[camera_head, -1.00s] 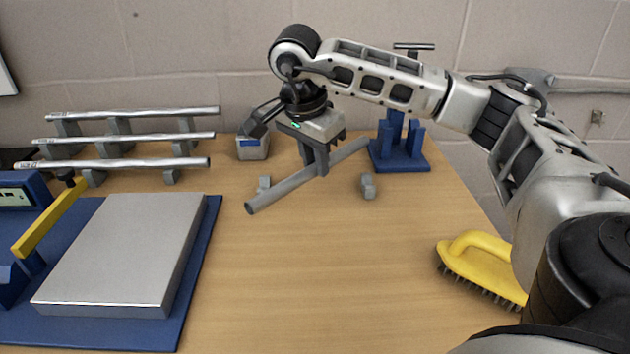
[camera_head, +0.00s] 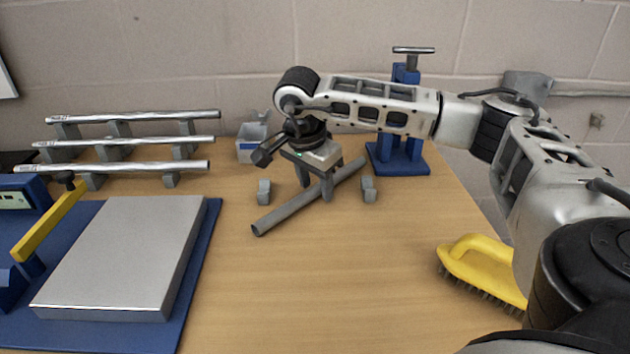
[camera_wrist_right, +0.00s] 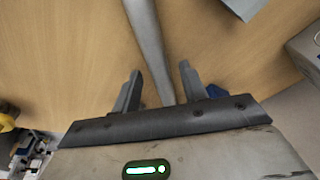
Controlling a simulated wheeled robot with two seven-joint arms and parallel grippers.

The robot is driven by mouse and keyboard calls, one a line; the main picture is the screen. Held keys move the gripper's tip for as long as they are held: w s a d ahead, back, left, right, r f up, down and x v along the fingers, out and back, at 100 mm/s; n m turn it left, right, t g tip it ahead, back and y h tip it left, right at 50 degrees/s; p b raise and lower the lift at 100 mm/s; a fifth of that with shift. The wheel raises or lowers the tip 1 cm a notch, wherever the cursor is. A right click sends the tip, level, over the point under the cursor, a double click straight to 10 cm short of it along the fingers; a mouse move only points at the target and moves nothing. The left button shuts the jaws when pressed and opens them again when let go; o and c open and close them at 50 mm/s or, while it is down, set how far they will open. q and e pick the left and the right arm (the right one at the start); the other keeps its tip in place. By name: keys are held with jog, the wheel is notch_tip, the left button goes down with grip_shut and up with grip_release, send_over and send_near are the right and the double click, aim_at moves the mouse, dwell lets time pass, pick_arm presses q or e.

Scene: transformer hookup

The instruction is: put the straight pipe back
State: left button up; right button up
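The straight grey pipe (camera_head: 290,210) lies slantwise, apparently on the table, between two small grey cradles, one on the left (camera_head: 264,191) and one on the right (camera_head: 368,189). It does not rest in the notches of either cradle. My right gripper (camera_head: 316,192) is low over the pipe's middle, its fingers open on either side of it. The right wrist view shows the pipe (camera_wrist_right: 150,45) running between the spread fingers (camera_wrist_right: 158,88), with gaps beside it. My left gripper is not in view.
Several shiny pipes (camera_head: 130,141) lie on grey supports at the left. A grey bin (camera_head: 250,145) and a blue stand (camera_head: 400,160) are behind. A yellow brush (camera_head: 480,262) lies at the right. A metal plate (camera_head: 125,250) sits on a blue base. The table's front middle is clear.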

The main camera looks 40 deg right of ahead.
aim_at(307, 196)
jog(key=shift+r, duration=0.1)
jog(key=p+v, duration=0.1)
jog(key=v, duration=1.1)
dwell(0.4)
